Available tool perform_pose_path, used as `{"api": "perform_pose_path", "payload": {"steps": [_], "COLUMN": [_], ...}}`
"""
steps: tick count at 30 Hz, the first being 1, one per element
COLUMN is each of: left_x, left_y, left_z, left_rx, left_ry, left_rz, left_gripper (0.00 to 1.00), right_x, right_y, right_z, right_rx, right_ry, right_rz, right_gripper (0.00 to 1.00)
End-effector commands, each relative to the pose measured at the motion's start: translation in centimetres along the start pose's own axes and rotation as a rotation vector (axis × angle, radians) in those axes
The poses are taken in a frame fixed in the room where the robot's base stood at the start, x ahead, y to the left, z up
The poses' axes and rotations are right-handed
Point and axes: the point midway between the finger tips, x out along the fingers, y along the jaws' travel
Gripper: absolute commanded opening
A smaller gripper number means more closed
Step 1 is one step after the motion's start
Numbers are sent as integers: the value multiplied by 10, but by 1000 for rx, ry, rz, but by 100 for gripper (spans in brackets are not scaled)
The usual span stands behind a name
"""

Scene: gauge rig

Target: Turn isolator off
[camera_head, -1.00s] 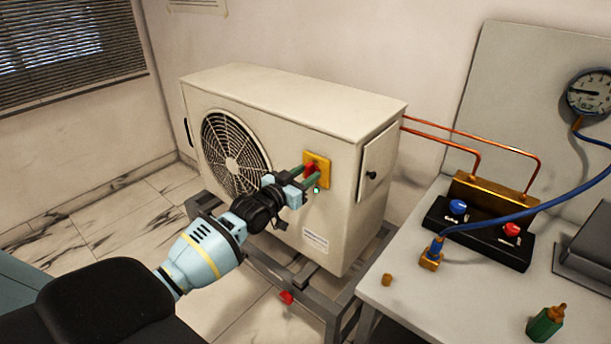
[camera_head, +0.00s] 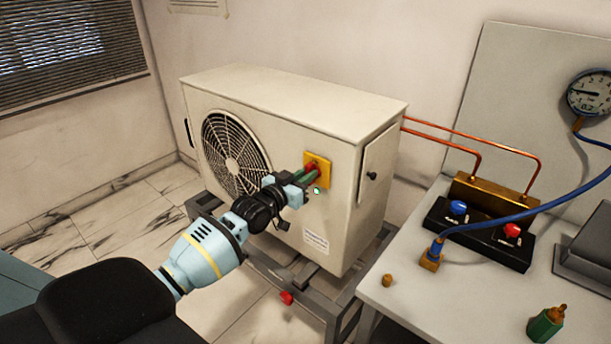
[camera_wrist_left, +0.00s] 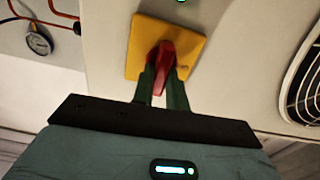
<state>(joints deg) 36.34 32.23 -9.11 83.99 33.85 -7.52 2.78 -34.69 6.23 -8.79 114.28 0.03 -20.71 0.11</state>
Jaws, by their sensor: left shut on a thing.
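The isolator is a red handle (camera_head: 310,167) on a yellow plate (camera_head: 323,171), on the front of the cream outdoor unit (camera_head: 290,110). A small green light (camera_head: 316,190) glows just below the plate. My left gripper (camera_head: 306,176) reaches the handle from the front. In the left wrist view, the green fingers of my left gripper (camera_wrist_left: 162,85) sit on both sides of the red handle (camera_wrist_left: 165,58), shut on it. The yellow plate (camera_wrist_left: 142,45) lies behind it. The fingers hide part of the handle. My right gripper is not in view.
The bench (camera_head: 400,290) at right holds a black manifold (camera_head: 480,235) with blue and red knobs, a brass cap (camera_head: 387,280) and a green bottle (camera_head: 546,325). A gauge (camera_head: 590,93) and blue hose are behind. Copper pipes (camera_head: 470,135) join unit and manifold.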

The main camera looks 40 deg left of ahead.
Motion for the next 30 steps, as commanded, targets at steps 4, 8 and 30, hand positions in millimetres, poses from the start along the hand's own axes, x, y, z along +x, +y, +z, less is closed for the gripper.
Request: {"api": "perform_pose_path", "payload": {"steps": [4, 8, 30], "left_x": [0, 0, 0], "left_y": [-1, -2, -6], "left_z": [0, 0, 5], "left_rx": [-82, -185, -888], "left_ry": [-1, -1, -2], "left_rz": [0, -1, -1], "left_gripper": [0, 0, 0], "right_x": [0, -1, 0], "right_y": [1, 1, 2], "right_z": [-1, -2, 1], "right_rx": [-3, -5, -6], "right_ry": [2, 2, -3], "right_rz": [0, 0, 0], "right_gripper": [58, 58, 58]}}
